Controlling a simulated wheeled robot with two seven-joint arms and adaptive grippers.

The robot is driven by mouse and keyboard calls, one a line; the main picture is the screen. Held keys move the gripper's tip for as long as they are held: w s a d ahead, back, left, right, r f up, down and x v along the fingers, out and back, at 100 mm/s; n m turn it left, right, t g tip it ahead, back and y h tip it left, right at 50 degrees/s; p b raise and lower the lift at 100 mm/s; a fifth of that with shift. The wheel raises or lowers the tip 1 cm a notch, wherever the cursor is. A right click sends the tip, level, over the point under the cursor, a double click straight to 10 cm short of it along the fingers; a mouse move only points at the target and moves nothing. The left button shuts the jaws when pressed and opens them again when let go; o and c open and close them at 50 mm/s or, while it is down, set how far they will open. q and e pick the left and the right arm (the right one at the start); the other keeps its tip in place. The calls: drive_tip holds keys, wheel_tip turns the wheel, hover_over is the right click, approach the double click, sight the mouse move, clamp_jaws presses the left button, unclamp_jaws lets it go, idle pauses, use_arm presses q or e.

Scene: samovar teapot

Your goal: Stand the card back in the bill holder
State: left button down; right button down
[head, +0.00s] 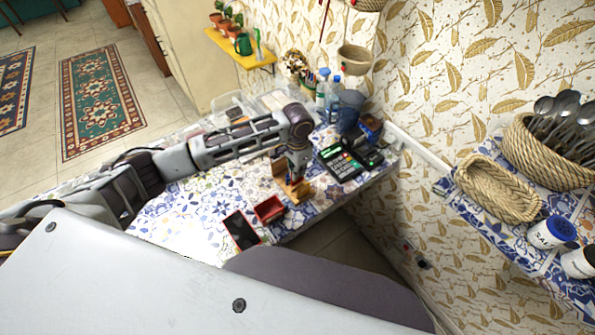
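A small wooden stand (281,171), which looks like the bill holder, is on the patterned tabletop near its front edge. My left arm reaches in from the left. My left gripper (296,177) points down at the stand, over its right part, and hides some of it. The fingers are too small and dark to tell whether they are open or shut, or whether they touch anything. I cannot make out a separate card; it may be hidden by the gripper or be part of the wooden shape. My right gripper is not in view.
A red box (268,210) and a dark flat device (241,231) lie in front of the stand. A card terminal (341,162) is to its right. Bottles (333,94) and clear containers are behind. A shelf with a wicker basket (497,190) is at right.

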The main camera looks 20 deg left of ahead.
use_arm(q)
drive_tip(key=shift+f, duration=1.4)
drive_tip(key=shift+p, duration=0.4)
idle(0.4)
idle(0.5)
drive_tip(key=shift+p, duration=0.75)
idle(0.6)
drive_tip(key=shift+f, duration=0.9)
idle(1.0)
drive_tip(key=c, duration=2.2)
unclamp_jaws()
